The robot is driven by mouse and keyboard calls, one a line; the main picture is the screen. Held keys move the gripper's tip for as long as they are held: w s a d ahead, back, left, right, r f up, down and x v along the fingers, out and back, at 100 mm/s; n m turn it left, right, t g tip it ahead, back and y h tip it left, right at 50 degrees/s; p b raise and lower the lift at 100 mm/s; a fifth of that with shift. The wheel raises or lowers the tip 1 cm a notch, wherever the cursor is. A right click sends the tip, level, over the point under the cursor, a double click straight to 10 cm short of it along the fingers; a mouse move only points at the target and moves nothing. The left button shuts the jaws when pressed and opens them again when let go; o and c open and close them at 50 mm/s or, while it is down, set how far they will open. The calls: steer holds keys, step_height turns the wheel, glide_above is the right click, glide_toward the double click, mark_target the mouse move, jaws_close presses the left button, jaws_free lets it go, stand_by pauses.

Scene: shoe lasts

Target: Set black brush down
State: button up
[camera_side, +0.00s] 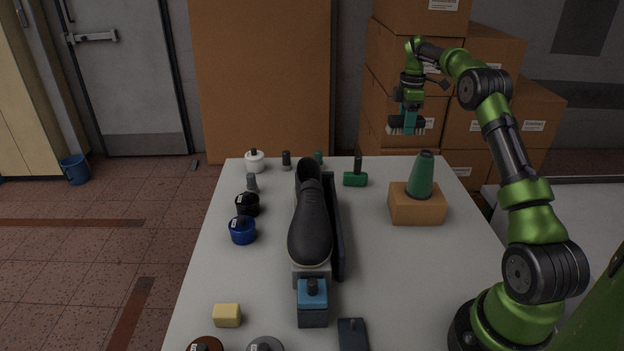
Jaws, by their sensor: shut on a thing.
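My gripper (408,117) is raised above the far right part of the table (375,277). It is shut on a black brush (407,129) with dark and pale bristles pointing down. The brush is well clear of the tabletop, in front of the stacked cardboard boxes. Below it and a little to the right, a green cone (421,174) stands on an orange-brown block (416,206). The fingertips are small and hard to make out against the brush.
A black shoe (311,222) stands on a holder at the table's middle. Several jars, including a blue one (242,230), line the left side. A green-headed brush (355,179) stands at the back. A yellow block (227,315) lies front left.

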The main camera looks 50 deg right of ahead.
mark_target(397, 176)
step_height(397, 176, down, 15)
steer(key=shift+f, duration=0.1)
stand_by(0.4)
steer(key=shift+f, duration=0.1)
steer(key=o, duration=1.1)
